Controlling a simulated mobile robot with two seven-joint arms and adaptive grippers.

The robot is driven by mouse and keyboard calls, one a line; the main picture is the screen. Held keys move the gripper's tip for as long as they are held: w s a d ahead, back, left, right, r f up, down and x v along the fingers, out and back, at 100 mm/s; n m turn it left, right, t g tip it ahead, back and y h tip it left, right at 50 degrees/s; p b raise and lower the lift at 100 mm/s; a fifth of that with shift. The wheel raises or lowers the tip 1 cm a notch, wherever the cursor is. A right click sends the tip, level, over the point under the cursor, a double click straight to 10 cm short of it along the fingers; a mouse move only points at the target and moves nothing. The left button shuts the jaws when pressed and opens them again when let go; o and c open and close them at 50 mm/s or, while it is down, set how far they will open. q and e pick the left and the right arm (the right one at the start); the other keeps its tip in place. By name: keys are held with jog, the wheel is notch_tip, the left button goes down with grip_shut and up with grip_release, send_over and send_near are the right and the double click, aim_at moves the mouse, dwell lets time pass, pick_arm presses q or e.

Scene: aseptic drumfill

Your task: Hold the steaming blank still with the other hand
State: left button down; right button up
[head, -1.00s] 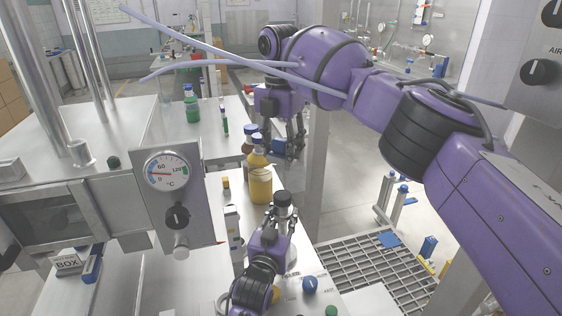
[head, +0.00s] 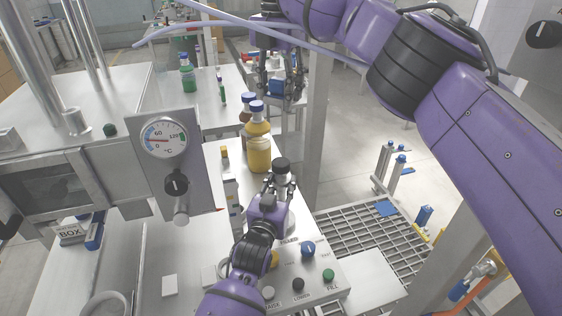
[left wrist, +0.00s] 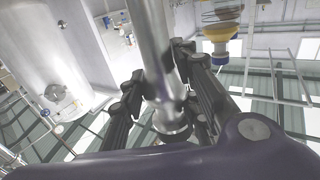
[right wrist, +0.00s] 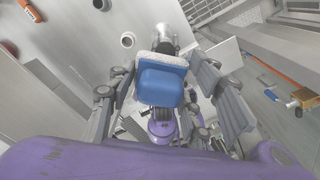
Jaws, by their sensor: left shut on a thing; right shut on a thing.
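My left gripper (head: 284,187) is shut on an upright metal cylinder with a dark cap, which fits the steaming blank (head: 282,167). In the left wrist view the blank (left wrist: 150,40) runs as a shiny tube between the two fingers (left wrist: 165,78), with a flanged end. My right gripper (head: 280,92) is up beyond the bottles, shut on a blue block (head: 276,87). In the right wrist view the blue block (right wrist: 160,87) has a white, fluffy-looking layer along one side and sits between the fingers. The right gripper is well apart from the blank. No steam shows.
An amber bottle (head: 258,145) with a blue cap stands just behind the blank. A panel with a dial gauge (head: 164,138) is at left. A button box (head: 315,285) lies in front of the left arm. Floor grating (head: 370,235) is at right.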

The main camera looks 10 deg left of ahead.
pick_arm(q)
jog(key=shift+f, duration=0.15)
jog(key=c, duration=1.3)
grip_release()
jog(key=shift+o, duration=0.2)
jog(key=s+a, duration=0.2)
jog(key=s, duration=0.9)
jog(key=shift+s, duration=0.4)
jog(key=shift+s+a, duration=0.1)
